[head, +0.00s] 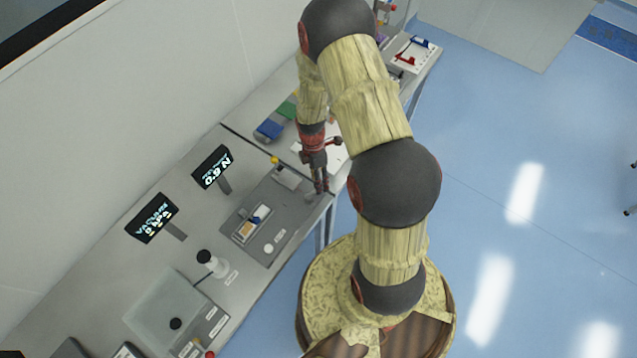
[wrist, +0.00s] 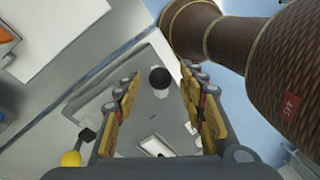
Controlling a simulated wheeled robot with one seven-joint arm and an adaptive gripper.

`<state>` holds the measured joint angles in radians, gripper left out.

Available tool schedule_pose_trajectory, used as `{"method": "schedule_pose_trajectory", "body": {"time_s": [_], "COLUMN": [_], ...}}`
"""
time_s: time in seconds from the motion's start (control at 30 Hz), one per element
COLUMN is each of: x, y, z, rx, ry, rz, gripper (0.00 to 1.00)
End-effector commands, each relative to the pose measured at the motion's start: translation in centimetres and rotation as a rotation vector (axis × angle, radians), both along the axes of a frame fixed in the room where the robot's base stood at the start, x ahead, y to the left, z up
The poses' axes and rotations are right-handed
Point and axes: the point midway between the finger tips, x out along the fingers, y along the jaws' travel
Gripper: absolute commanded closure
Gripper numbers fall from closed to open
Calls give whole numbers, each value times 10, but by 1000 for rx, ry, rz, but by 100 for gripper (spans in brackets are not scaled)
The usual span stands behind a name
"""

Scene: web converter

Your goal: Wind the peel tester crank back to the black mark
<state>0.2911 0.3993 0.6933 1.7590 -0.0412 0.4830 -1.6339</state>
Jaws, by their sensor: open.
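The peel tester (head: 283,215) is a grey plate on the bench beside a dark display reading about "N 6.0" (head: 212,167). In the wrist view, a black round knob on a pale post (wrist: 160,77), apparently the crank handle, shows between my open fingers. I cannot tell whether they touch it. My gripper (head: 321,188) points down over the tester's front right corner and hides the crank in the head view. I cannot make out the black mark.
A yellow ball on a black stem (wrist: 70,159) stands at the tester's far edge. Blue and green items (head: 270,129) lie beyond. The floor in front is clear.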

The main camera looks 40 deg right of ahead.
Motion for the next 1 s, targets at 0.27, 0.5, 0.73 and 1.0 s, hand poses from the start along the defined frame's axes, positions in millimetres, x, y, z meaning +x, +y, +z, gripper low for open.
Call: {"method": "schedule_pose_trajectory", "body": {"time_s": [0.27, 0.5, 0.73, 1.0], "x": [-4, -4, -4, -4], "y": [1, 1, 1, 1], "z": [-22, -23, -23, -23], "rx": [0, 0, 0, 0], "ry": [0, -1, -1, -1], "rz": [-1, -1, -1, -1], "gripper": [59, 59, 71, 86]}}
